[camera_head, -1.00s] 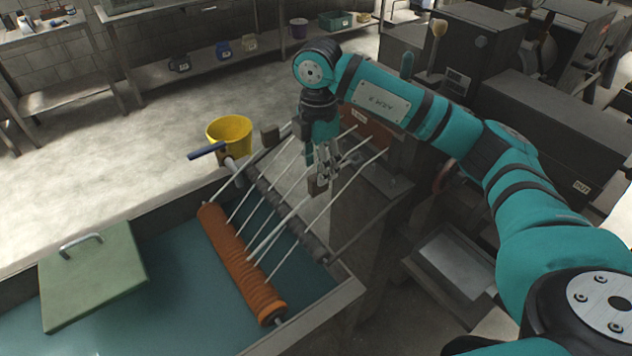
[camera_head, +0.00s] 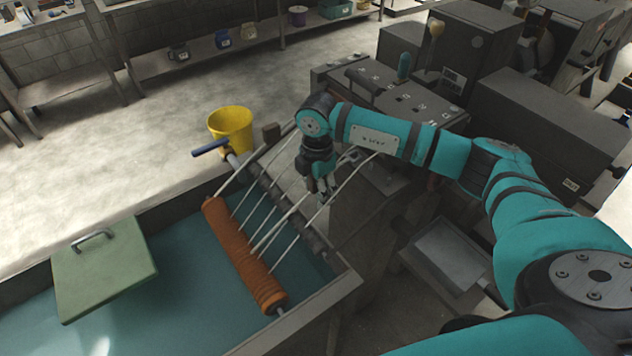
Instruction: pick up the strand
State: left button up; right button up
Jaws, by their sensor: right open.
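Several pale strands (camera_head: 287,221) run slanting up from an orange ribbed roller (camera_head: 243,257) over a dark bar toward the machine behind. My right gripper (camera_head: 324,197) points down among the strands at their right side, above the bar. Its fingers are open, and I see nothing held between them. I cannot tell whether a finger touches a strand. The upper ends of some strands are hidden behind my right arm. My left gripper is not in view.
The roller lies over a teal-lined tank (camera_head: 180,265) with a green handled lid (camera_head: 103,268). A yellow bucket (camera_head: 231,128) stands behind the tank's crank. A grey tray (camera_head: 447,258) and dark machines (camera_head: 550,125) are at right. The floor at left is clear.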

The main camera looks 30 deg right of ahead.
grip_shut()
jog(key=shift+r, duration=0.15)
dwell(0.5)
jog(key=shift+r+b, duration=0.25)
jog(key=shift+b, duration=0.1)
jog(key=shift+s+a+r+b, duration=0.1)
jog(key=shift+s+r+b, duration=0.15)
jog(key=shift+r+b, duration=0.35)
jog(key=shift+s+a+r+b, duration=0.1)
jog(key=shift+s+r+b, duration=0.1)
jog(key=shift+r+b, duration=0.35)
jog(key=s+a+r+b, duration=0.2)
jog(key=s+a+b, duration=0.25)
jog(key=s, duration=0.85)
jog(key=shift+s+a+r+p, duration=0.2)
jog(key=shift+r+p, duration=0.35)
jog(key=shift+r, duration=0.2)
jog(key=shift+s+a+r+p, duration=0.15)
jog(key=shift+r+p, duration=0.45)
jog(key=shift+r, duration=0.15)
jog(key=shift+s+a+r+p, duration=0.2)
jog(key=shift+r+p, duration=0.35)
jog(key=shift+r, duration=0.2)
jog(key=shift+w, duration=0.15)
